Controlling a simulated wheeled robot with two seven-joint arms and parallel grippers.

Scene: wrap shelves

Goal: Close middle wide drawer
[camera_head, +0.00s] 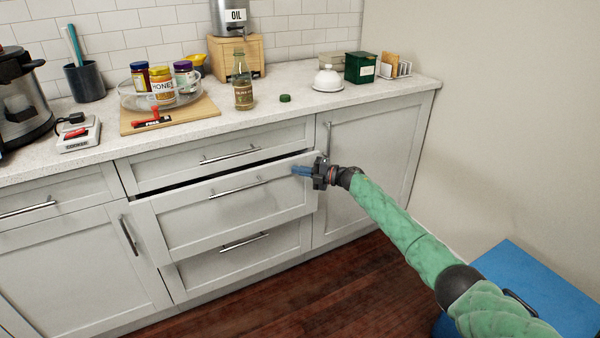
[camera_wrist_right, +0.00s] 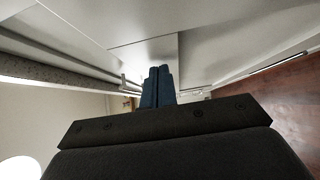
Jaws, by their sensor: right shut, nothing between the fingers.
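The middle wide drawer (camera_head: 240,205) is pulled out a little, with a dark gap along its top edge below the upper drawer. Its bar handle (camera_head: 236,187) runs along the upper part of its front. My right gripper (camera_head: 296,170) is shut and empty at the upper right corner of this drawer's front, to the right of the handle. In the right wrist view its blue fingers (camera_wrist_right: 158,86) are together, close to a white front; I cannot tell whether they touch it. My left gripper is not in view.
The upper drawer (camera_head: 170,168) and lower drawer (camera_head: 205,272) look shut. A cabinet door (camera_head: 365,165) stands to the right. The counter above holds a glass bottle (camera_head: 243,82), jars and a cutting board (camera_head: 190,120). A blue box (camera_head: 540,280) sits on the floor at lower right.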

